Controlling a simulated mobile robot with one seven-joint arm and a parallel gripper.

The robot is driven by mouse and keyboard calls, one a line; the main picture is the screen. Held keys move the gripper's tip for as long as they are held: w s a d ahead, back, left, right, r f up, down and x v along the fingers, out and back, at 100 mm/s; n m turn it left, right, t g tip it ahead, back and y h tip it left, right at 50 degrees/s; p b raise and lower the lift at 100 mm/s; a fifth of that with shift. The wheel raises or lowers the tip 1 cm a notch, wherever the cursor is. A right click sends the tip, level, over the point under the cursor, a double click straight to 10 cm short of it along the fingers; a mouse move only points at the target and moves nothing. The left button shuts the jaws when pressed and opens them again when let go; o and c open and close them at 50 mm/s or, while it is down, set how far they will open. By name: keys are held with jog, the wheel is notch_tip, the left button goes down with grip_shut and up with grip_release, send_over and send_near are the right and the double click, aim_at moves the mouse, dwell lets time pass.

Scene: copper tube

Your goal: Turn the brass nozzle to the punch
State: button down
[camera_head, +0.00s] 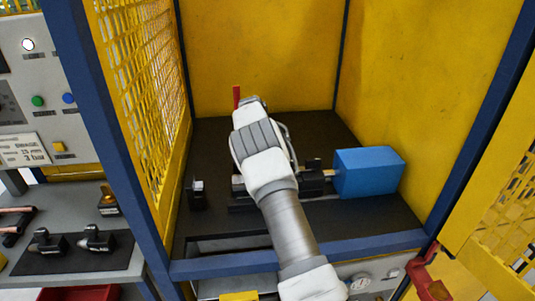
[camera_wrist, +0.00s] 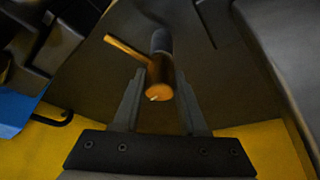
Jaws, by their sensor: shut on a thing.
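The brass nozzle (camera_wrist: 160,78) shows in the wrist view as a short brass-coloured body with a round end and a thin side spout. The spout points to the upper left. My gripper (camera_wrist: 163,92) has one finger on each side of the nozzle body and is shut on it. A dark cylinder stands behind the nozzle. In the head view my wrist hides the fingertips and the nozzle. A black machine with a blue block (camera_head: 368,172) lies to the right of my wrist, with a small brass-coloured part (camera_head: 314,164) beside the block. I cannot tell which part is the punch.
Yellow walls and blue posts (camera_head: 87,105) enclose the dark bench (camera_head: 365,222). A red upright piece (camera_head: 236,96) stands just behind my wrist. A small black block (camera_head: 197,195) stands at left. Outside, a side table holds black fixtures (camera_head: 95,240).

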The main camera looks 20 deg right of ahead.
jog(key=shift+c, duration=2.2)
grip_release()
notch_tip(320, 180, up, 4)
jog(key=shift+f, duration=0.2)
jog(key=s+d+r+b, duration=0.2)
jog(key=s+d+r, duration=0.5)
jog(key=s+d, duration=0.1)
jog(key=shift+d+r, duration=0.2)
jog(key=shift+d, duration=0.1)
